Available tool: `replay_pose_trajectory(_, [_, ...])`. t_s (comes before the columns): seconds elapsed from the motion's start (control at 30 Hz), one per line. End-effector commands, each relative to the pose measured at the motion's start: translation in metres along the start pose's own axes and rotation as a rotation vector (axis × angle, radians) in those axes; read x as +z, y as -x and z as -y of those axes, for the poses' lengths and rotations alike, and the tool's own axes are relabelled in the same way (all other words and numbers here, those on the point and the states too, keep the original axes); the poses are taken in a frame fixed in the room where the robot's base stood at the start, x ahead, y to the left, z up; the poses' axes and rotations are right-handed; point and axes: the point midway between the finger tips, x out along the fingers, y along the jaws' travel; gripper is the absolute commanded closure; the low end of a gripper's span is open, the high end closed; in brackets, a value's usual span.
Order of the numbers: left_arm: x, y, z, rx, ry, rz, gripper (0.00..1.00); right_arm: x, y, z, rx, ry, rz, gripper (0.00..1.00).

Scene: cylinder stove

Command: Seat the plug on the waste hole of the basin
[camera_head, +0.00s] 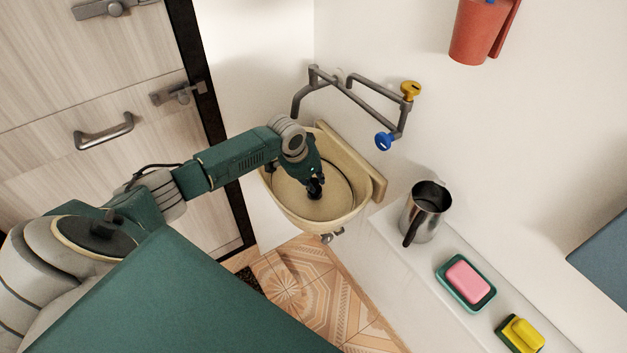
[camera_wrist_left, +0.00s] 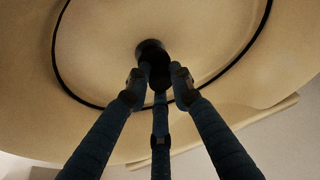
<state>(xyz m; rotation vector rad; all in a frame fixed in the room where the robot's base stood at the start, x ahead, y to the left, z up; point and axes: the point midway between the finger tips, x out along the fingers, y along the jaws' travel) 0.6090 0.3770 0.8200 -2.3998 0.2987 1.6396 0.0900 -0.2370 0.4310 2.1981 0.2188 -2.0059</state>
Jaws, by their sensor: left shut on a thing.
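The cream basin (camera_head: 345,207) hangs on the wall at the middle of the head view; its inside fills the left wrist view (camera_wrist_left: 215,30). My left gripper (camera_head: 315,188) reaches down into it. In the left wrist view its three fingers (camera_wrist_left: 160,78) are closed around the dark plug (camera_wrist_left: 151,48), low over the basin floor. The waste hole is hidden or cannot be told apart from the dark plug, so I cannot tell whether the plug touches it. A thin black loop (camera_wrist_left: 58,70) curves round the basin floor. My right gripper is not in view.
Pipes with a yellow tap (camera_head: 410,90) and a blue tap (camera_head: 383,141) stand above the basin. A metal jug (camera_head: 428,205), a pink soap in a green dish (camera_head: 466,282) and a yellow sponge (camera_head: 524,333) stand on the ledge at right. A red container (camera_head: 478,32) hangs above.

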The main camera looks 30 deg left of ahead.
Motion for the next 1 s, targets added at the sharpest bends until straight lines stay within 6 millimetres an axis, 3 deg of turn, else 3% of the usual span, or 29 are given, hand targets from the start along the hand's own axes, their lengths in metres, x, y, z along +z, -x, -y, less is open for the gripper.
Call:
replay_pose_trajectory(0.87, [0.008,-0.020,-0.002,0.001,0.001,0.000,1.00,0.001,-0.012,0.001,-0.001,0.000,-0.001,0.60])
replay_pose_trajectory(0.9, [0.007,-0.019,-0.002,0.000,0.000,0.000,0.72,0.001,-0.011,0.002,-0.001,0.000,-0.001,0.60])
replay_pose_trajectory(1.0, [0.007,-0.019,-0.002,0.000,0.000,0.000,0.56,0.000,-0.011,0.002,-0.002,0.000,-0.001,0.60])
